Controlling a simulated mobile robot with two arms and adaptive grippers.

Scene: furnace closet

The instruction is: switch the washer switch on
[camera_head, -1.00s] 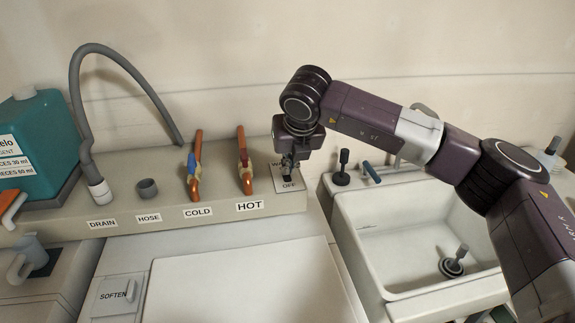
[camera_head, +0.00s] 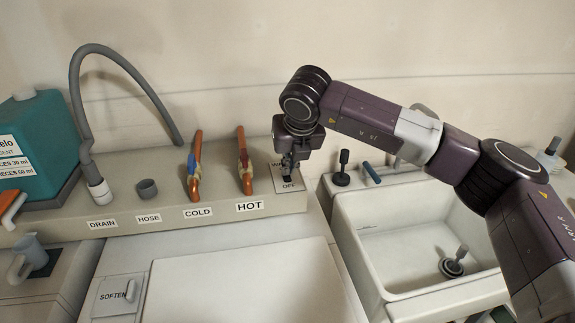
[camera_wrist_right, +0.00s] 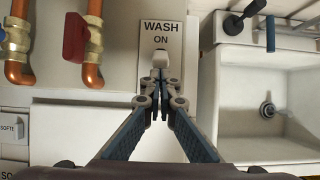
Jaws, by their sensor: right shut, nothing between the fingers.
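The washer switch plate (camera_wrist_right: 161,36), a white plate lettered WASH and ON, lies on the ledge in the right wrist view. A small white switch lever (camera_wrist_right: 160,58) shows just beyond my fingertips. My right gripper (camera_wrist_right: 158,85) is shut and empty, its tips at or very near the lever; I cannot tell if they touch. My left gripper is not in view.
Copper pipes with a red HOT valve (camera_head: 243,160) and blue COLD valve (camera_head: 192,165) stand left of the plate. A sink (camera_head: 405,225) with faucet lies right. A grey drain hose (camera_head: 85,110) and teal detergent jug (camera_head: 35,145) are farther left. The washer lid (camera_head: 245,285) is clear.

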